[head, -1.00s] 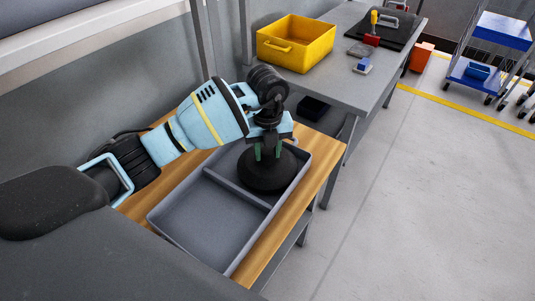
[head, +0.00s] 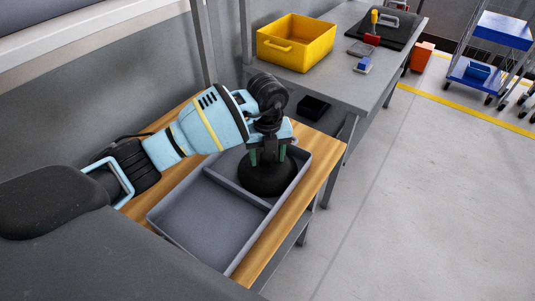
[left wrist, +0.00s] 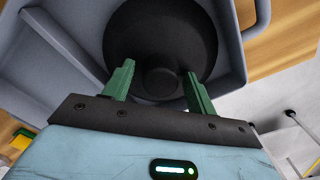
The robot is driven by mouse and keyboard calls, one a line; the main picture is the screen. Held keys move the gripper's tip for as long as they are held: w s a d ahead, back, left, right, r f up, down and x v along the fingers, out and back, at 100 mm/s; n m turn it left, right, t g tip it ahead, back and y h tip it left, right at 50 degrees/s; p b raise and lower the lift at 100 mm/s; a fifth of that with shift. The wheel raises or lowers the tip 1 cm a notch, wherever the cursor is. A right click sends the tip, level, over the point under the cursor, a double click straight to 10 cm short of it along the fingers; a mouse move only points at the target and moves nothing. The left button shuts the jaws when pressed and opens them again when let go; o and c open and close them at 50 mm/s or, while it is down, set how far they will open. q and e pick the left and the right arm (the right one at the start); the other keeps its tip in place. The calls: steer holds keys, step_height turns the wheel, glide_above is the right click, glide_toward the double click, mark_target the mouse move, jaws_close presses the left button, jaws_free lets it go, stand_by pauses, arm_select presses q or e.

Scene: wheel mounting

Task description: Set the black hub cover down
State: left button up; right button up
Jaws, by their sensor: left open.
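The black hub cover (head: 265,181) is a round dark dome lying in the far compartment of the grey divided tray (head: 211,233). In the left wrist view the cover (left wrist: 160,30) shows with its small round knob. My left gripper (head: 268,160) is above the cover, pointing down. In the left wrist view its two green fingers (left wrist: 157,85) stand apart on either side of the knob, with a gap visible on both sides. My right gripper is not in view.
The tray's near compartment is empty. It sits on a wooden bench (head: 325,187). A black box (head: 313,108) is beyond the bench. A grey table (head: 330,90) holds a yellow bin (head: 295,43) and tools.

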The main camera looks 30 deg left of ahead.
mark_target(268, 155)
arm_select(q)
step_height(268, 155, up, 12)
steer(key=shift+r+p, duration=0.15)
steer(key=shift+p, duration=0.2)
stand_by(0.5)
